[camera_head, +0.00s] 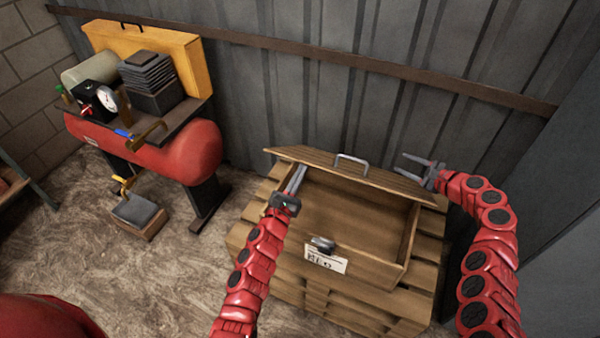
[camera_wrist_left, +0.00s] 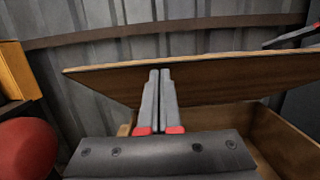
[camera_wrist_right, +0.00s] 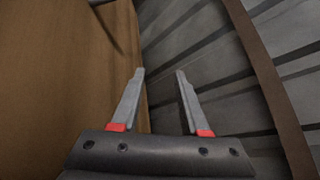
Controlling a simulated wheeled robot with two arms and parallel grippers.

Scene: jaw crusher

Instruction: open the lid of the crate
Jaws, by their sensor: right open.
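The wooden crate (camera_head: 290,258) stands with its box open at the top. A paper label (camera_head: 326,261) and a metal latch (camera_head: 323,243) are on its front. Its lid (camera_head: 310,163) is raised along the back, with a metal handle (camera_head: 351,160). The lid (camera_wrist_left: 215,82) also slants across the left wrist view. My left gripper (camera_head: 301,170) is shut and empty, at the crate's left end close to the lid. My right gripper (camera_head: 403,164) is open at the lid's right end. In the right wrist view, a brown wooden surface (camera_wrist_right: 60,80) lies beside its left finger.
The crate rests on a stack of wooden pallets (camera_head: 290,290). A red compressor tank (camera_head: 150,145) with a gauge stands to the left, with a pedal (camera_head: 135,210) on the floor. A corrugated metal wall (camera_head: 290,80) with a brown rail is close behind the crate.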

